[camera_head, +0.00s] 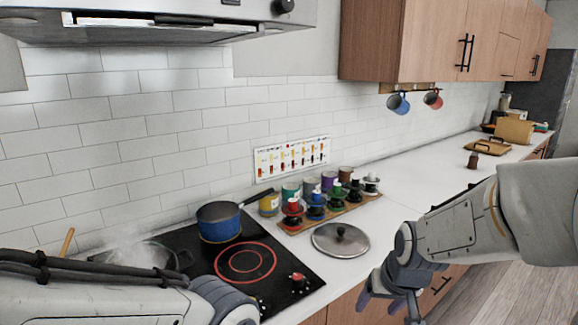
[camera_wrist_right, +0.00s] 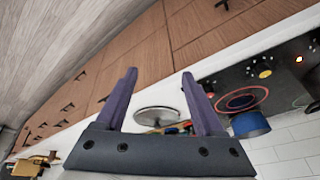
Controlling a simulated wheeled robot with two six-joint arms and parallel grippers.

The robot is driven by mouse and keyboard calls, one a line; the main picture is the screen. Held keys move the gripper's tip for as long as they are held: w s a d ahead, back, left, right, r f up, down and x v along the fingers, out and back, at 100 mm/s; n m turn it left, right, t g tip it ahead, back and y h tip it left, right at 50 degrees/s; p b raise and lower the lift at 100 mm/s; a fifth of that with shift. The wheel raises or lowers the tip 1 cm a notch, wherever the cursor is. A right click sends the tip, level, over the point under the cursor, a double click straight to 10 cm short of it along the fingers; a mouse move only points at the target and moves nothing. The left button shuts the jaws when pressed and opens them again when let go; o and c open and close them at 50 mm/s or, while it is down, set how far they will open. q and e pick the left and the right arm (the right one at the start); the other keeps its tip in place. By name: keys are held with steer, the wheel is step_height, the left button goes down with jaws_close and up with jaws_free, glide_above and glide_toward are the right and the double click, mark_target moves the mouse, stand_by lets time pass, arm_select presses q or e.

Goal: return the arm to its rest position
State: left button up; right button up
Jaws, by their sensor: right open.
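My right arm (camera_head: 465,235) reaches in from the right of the head view. My right gripper (camera_head: 388,306) hangs in front of the counter's front edge, with its fingers pointing down. In the right wrist view my right gripper (camera_wrist_right: 159,73) shows two purple fingers spread apart with nothing between them. The gripper is open and empty. My left arm (camera_head: 90,300) crosses the lower left corner of the head view, over the front of the stove. The left gripper is out of view.
A blue pot (camera_head: 219,224) and a steaming pan (camera_head: 140,258) are on the black cooktop (camera_head: 290,262). A metal lid (camera_head: 340,239) lies on the counter beside a wooden rack (camera_head: 330,214) of colourful jars. Drawers (camera_head: 440,288) stand below the counter. Open floor (camera_head: 500,298) lies at right.

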steer(key=s+f+n+g, duration=0.2)
steer(key=s+f, duration=0.3)
steer(key=s, duration=0.3)
steer(key=s+a+r+n+g, duration=0.1)
steer(key=s+a+r+n, duration=0.1)
steer(key=s+a, duration=0.4)
steer(key=s+a+r+n+g, duration=0.1)
steer(key=s+a+r+n, duration=0.2)
steer(key=s+a, duration=0.4)
steer(key=shift+r+n, duration=0.2)
steer(key=shift+n, duration=0.5)
steer(key=shift+s, duration=0.1)
